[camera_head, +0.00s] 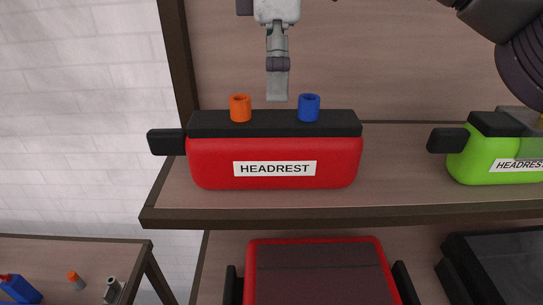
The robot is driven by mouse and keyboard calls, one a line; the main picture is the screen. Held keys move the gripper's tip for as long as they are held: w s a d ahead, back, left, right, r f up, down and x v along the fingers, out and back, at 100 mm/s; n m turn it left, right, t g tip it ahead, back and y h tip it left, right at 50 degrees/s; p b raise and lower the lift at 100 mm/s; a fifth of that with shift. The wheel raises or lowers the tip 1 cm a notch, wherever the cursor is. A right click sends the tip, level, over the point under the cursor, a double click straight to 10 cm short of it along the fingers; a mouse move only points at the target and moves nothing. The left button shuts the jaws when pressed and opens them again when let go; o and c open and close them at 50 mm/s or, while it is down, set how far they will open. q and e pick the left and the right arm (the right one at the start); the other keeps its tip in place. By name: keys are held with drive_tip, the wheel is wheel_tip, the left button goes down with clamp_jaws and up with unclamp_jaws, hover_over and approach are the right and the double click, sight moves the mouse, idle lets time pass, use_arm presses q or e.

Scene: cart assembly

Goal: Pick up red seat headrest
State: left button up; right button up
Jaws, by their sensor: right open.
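The red seat headrest (210,172) is a red block with a black top and a white HEADREST label. It sits on the upper shelf near the left end. An orange peg (240,108) and a blue peg (309,108) stand on its top, and a black tab sticks out at its left. My right gripper (277,97) hangs above it, fingers down, between the two pegs as seen here. It is open and seen edge-on, with one finger hiding the other. It holds nothing visible. My left gripper is not in view.
A green headrest (477,164) sits to the right on the shelf (400,212), partly behind my arm. Below are a red seat part (320,285) and a dark part (500,265). A lower-left table (110,255) holds small parts. The shelf between the headrests is clear.

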sight(272, 117)
wheel_tip(272, 117, down, 2)
drive_tip(key=shift+s+d+f, duration=0.1)
drive_tip(key=shift+s, duration=0.05)
drive_tip(key=shift+f, duration=0.55)
drive_tip(key=f, duration=0.1)
drive_tip(key=f+p, duration=0.1)
drive_tip(key=f, duration=0.1)
drive_tip(key=shift+s+a+f, duration=0.2)
drive_tip(key=shift+a, duration=0.15)
drive_tip(key=shift+w+f, duration=0.1)
drive_tip(key=shift+f, duration=0.4)
drive_tip(key=c, duration=1.5)
drive_tip(key=shift+r, duration=0.1)
drive_tip(key=shift+c, duration=0.2)
